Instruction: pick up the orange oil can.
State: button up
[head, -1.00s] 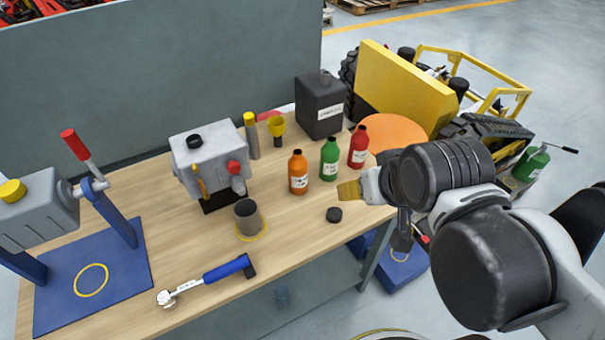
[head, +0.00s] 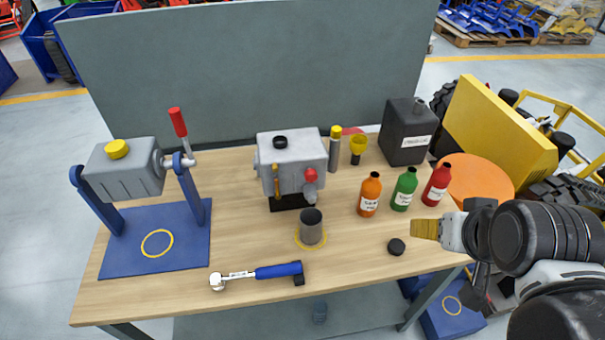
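The orange oil can (head: 370,196) is a small orange bottle with a dark cap and a white label. It stands upright on the wooden workbench (head: 360,262), left of a green bottle (head: 404,190) and a red bottle (head: 436,187). My gripper (head: 479,290) is at the right, off the bench's right end and well apart from the orange can.
A brush (head: 426,229) and black cap (head: 396,246) lie in front of the bottles. A grey cup (head: 311,227) and grey gearbox (head: 291,160) stand to the left. A black canister (head: 406,132) stands behind. A blue-handled wrench (head: 262,274) lies at the front.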

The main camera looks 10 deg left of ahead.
aim_at(372, 188)
jog(key=k+j, duration=0.1)
jog(key=j, duration=0.3)
jog(key=k+j, duration=0.1)
jog(key=j, duration=0.3)
jog(key=k+j, duration=0.1)
jog(key=j, duration=0.3)
jog(key=k+j, duration=0.1)
jog(key=j, duration=0.3)
jog(key=z, duration=0.05)
